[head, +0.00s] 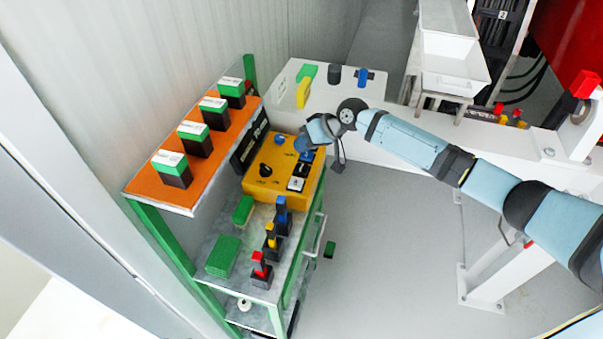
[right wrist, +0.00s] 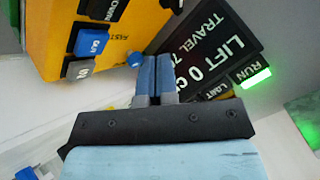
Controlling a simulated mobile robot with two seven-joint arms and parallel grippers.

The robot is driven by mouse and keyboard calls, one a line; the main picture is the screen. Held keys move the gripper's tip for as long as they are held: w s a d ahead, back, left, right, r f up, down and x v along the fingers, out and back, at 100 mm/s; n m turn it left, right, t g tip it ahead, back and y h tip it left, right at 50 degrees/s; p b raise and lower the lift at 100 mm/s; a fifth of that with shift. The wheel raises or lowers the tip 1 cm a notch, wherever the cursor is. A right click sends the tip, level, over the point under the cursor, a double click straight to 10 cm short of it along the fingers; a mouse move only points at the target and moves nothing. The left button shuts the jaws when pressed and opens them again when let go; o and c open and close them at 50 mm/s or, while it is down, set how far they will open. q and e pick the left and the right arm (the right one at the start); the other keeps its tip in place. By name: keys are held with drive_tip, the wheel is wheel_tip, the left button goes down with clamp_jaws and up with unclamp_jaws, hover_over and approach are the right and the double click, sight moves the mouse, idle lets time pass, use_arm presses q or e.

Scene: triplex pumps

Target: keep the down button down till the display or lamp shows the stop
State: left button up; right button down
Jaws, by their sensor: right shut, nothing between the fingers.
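The yellow control box (head: 257,187) stands on the green-framed cart, and its corner shows in the right wrist view (right wrist: 50,22). In that view a black button (right wrist: 103,8) with partly cut lettering ending in "OWN" is at the top edge. My right gripper (head: 301,145) is shut and empty over the box's far side. In the wrist view its fingertips (right wrist: 160,62) are beside a round blue button (right wrist: 135,58), apart from the black one; contact cannot be told. The dark display (right wrist: 215,48) reads "LIFT 0" and "TRAVEL 7", partly hidden. A green lamp (right wrist: 256,78) by "RUN" glows. My left gripper is not in view.
An orange shelf (head: 150,188) with several green-and-black blocks is left of the box. Small red, yellow and blue switches (head: 270,237) stand on the cart's lower shelf. A white bench (head: 378,90) is behind.

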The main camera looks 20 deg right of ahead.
sight(302, 166)
wheel_tip(302, 166, down, 2)
drive_tip(key=shift+f+b, duration=0.15)
drive_tip(key=shift+b, duration=0.35)
drive_tip(key=shift+f, duration=0.35)
drive_tip(key=shift+f+b, duration=0.35)
drive_tip(key=shift+f, duration=0.05)
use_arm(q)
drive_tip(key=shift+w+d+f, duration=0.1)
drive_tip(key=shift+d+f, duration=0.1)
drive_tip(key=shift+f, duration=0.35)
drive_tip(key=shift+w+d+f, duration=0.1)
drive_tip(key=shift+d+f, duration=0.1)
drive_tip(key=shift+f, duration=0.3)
use_arm(e)
drive_tip(key=shift+f, duration=0.3)
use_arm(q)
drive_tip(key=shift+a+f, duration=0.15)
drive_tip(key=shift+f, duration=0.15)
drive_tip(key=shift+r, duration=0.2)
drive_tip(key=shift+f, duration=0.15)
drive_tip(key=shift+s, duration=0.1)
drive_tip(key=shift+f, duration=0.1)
use_arm(e)
drive_tip(key=shift+f, duration=0.4)
